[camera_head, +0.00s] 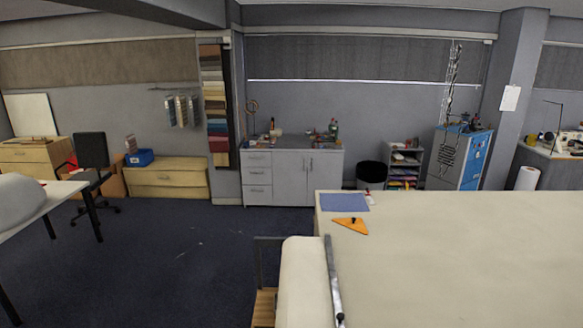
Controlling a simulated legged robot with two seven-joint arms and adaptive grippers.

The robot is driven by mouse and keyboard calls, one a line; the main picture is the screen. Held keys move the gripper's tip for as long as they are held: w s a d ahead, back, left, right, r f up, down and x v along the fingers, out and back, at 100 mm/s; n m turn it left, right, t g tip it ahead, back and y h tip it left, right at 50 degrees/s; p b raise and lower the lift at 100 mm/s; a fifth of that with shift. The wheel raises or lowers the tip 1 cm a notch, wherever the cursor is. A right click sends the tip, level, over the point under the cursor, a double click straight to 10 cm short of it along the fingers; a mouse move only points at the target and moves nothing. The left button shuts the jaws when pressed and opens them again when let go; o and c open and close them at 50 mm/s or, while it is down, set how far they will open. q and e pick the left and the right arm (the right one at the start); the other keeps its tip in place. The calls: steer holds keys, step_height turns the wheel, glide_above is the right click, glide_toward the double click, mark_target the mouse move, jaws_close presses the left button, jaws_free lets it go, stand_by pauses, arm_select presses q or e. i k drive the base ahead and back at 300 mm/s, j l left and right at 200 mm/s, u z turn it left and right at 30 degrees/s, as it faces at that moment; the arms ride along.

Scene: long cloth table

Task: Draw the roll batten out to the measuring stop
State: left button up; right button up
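A cream cloth roll (302,282) lies along the left edge of the long table (460,255), at the bottom middle of the head view. A narrow grey metal strip (333,275) runs along the roll's right side, with a small dark knob at its near end; it may be the batten. An orange triangle (351,225) with a dark knob lies flat on the table near the far left corner. I cannot tell which thing is the measuring stop. Neither gripper is in view.
A blue mat (343,202) lies at the table's far left corner, with a small red and white item (369,197) beside it. The rest of the visible tabletop is bare. A wooden stand (264,306) is left of the roll. Open floor (180,260) lies left.

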mark_target(340, 316)
steer(key=i+l, duration=0.15)
steer(key=l, duration=0.2)
steer(key=i+l, duration=0.15)
steer(key=l, duration=0.15)
steer(key=i+l, duration=0.15)
steer(key=l, duration=0.2)
steer(key=i+l, duration=0.15)
steer(key=l, duration=0.2)
steer(key=k+z, duration=0.05)
